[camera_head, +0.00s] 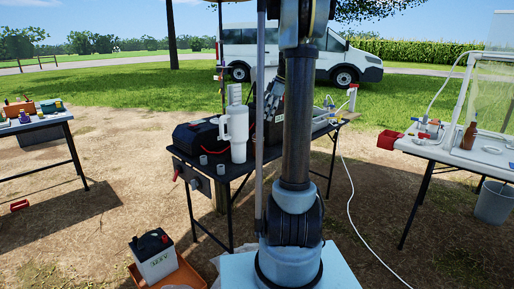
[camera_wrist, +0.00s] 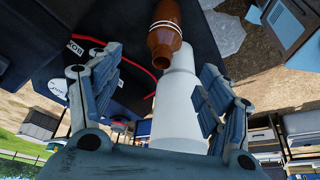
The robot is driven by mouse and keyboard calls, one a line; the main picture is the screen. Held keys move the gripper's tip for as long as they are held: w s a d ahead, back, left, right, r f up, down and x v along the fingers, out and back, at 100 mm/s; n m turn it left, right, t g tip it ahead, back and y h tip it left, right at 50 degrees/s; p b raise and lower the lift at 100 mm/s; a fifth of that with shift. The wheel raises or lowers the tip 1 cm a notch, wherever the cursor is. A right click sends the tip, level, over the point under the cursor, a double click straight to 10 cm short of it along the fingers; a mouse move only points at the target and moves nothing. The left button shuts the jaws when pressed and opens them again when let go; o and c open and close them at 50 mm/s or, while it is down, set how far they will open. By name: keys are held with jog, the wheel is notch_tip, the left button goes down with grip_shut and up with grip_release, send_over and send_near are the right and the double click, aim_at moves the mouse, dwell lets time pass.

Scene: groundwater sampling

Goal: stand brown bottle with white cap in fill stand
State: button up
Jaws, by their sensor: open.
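My gripper (camera_wrist: 150,95) is open, with its two grey fingers spread on either side of the wrist view. A brown bottle (camera_wrist: 165,35) shows beyond the fingers, at the top middle. A white cylindrical object (camera_wrist: 175,110) shows between the fingers in the picture; I cannot tell whether they touch it. No white cap can be made out on the bottle. In the head view my gripper (camera_head: 274,98) is partly hidden behind my arm, above the middle table. Another brown bottle (camera_head: 468,136) stands upright on the right table. I cannot clearly identify the fill stand.
The middle table (camera_head: 256,160) holds a black case (camera_head: 195,137) and a white tumbler (camera_head: 236,128) with a handle. The right table (camera_head: 440,150) carries a white pipe frame (camera_head: 466,88) with clear sheeting and a red bin (camera_head: 389,140). A white hose (camera_head: 350,200) crosses the ground.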

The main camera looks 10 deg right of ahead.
send_near(255, 144)
jog(key=w+f, duration=0.1)
jog(key=w+a+f, duration=0.1)
jog(key=f, duration=0.1)
jog(key=w+a+f, duration=0.1)
jog(key=f, duration=0.1)
jog(key=shift+w+a+f, duration=0.1)
jog(key=shift+w+f, duration=0.05)
jog(key=shift+w, duration=0.05)
jog(key=shift+s+d+x, duration=0.15)
jog(key=shift+x, duration=1.1)
jog(key=shift+s+d+x, duration=0.15)
jog(key=shift+s+x, duration=0.05)
jog(key=shift+x, duration=1.1)
jog(key=shift+f, duration=0.15)
jog(key=c, duration=1.5)
